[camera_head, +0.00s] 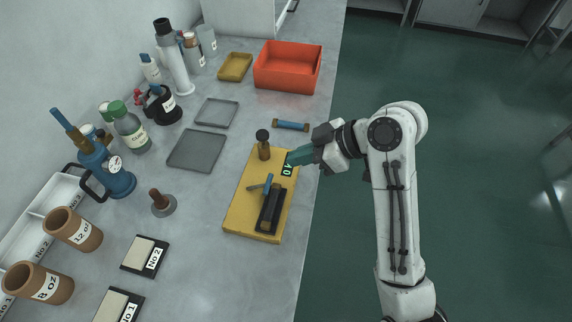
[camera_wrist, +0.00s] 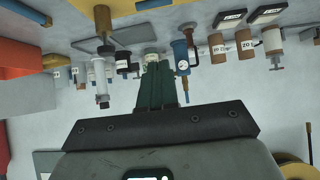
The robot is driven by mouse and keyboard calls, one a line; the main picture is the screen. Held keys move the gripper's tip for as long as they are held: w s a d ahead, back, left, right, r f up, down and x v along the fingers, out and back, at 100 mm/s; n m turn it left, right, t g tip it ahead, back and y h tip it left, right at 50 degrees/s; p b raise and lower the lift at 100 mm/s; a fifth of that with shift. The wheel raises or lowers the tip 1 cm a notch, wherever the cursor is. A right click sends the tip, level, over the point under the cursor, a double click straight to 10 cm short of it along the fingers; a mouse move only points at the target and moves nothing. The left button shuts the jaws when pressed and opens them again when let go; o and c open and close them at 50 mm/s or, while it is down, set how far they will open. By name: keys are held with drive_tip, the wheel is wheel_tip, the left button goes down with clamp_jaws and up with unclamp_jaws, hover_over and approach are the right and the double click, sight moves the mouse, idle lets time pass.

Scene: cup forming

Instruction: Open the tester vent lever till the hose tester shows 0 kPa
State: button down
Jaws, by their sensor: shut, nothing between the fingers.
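The hose tester appears to be the yellow board (camera_head: 245,213) near the right edge of the grey table in the head view. A small dark display (camera_head: 288,170) on it has green digits that look like 10, tilted and close to my gripper. A black block (camera_head: 270,210) lies on the board. A dark-knobbed brown post (camera_head: 263,147) stands at the board's far end. My gripper (camera_head: 293,157) is shut and empty, right beside the display. Its green fingers (camera_wrist: 153,72) show in the wrist view.
A blue-ended rod (camera_head: 291,125) lies beyond the board. A red bin (camera_head: 288,67), a yellow tray (camera_head: 235,66) and grey trays (camera_head: 197,151) lie farther back. A blue pump jug (camera_head: 117,182), bottles and brown cups (camera_head: 75,230) stand left.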

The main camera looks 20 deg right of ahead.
drive_tip(key=d+r, duration=0.1)
drive_tip(key=r, duration=0.1)
drive_tip(key=t+y+b, duration=0.2)
drive_tip(key=b, duration=0.7)
hover_over(268, 184)
drive_tip(key=s+d, duration=0.2)
drive_tip(key=d, duration=0.1)
wheel_tip(268, 184, down, 9)
drive_tip(key=f, duration=0.3)
drive_tip(key=shift+w+a+p, duration=0.2)
drive_tip(key=shift+p, duration=0.1)
drive_tip(key=shift+w+a+f, duration=0.1)
drive_tip(key=shift+f, duration=0.3)
